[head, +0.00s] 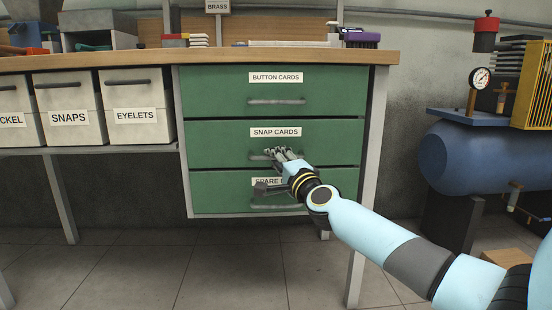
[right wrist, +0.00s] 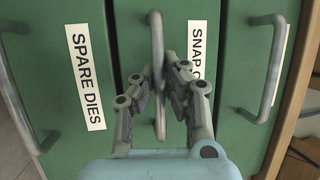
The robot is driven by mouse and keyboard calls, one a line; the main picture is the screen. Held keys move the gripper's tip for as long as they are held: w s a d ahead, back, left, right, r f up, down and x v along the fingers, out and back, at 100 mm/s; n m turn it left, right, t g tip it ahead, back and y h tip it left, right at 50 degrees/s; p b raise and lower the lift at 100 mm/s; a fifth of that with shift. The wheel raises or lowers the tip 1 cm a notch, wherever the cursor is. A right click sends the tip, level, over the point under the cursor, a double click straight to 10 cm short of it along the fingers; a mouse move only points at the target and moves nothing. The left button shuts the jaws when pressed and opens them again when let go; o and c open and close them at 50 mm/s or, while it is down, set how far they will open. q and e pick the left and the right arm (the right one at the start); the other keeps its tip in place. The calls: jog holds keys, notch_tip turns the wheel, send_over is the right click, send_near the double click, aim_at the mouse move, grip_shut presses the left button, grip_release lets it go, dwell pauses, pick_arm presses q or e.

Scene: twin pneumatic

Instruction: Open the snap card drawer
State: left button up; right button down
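The snap card drawer (head: 225,143) is the middle of three green drawers under the bench and looks flush with the frame, under its "SNAP CARDS" label (head: 276,132). Its grey bar handle (head: 256,156) is partly hidden behind my right gripper (head: 284,153). In the right wrist view the handle (right wrist: 157,40) runs upright in the picture, between the two fingers of my right gripper (right wrist: 160,75). The fingers lean inward, and their tips appear closed on the bar. My left gripper is in neither view.
The button cards drawer (head: 215,92) is above and the spare dies drawer (head: 220,198) below, both with bar handles and both shut. Bins with labels (head: 136,115) stand to the left. A blue tank (head: 465,160) stands to the right. The floor before the drawers is clear.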

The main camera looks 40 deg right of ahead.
jog(key=shift+s+f, duration=0.1)
dwell(0.3)
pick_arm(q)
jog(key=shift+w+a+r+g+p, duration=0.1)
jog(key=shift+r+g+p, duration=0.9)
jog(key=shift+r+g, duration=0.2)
pick_arm(e)
jog(key=s+a, duration=0.5)
jog(key=s, duration=0.4)
jog(key=s+a, duration=0.6)
jog(key=s, duration=0.3)
jog(key=shift+s+a, duration=0.25)
jog(key=shift+s, duration=0.05)
jog(key=shift+f, duration=0.1)
jog(key=c, duration=1.4)
grip_release()
jog(key=v, duration=1.2)
jog(key=shift+d, duration=0.1)
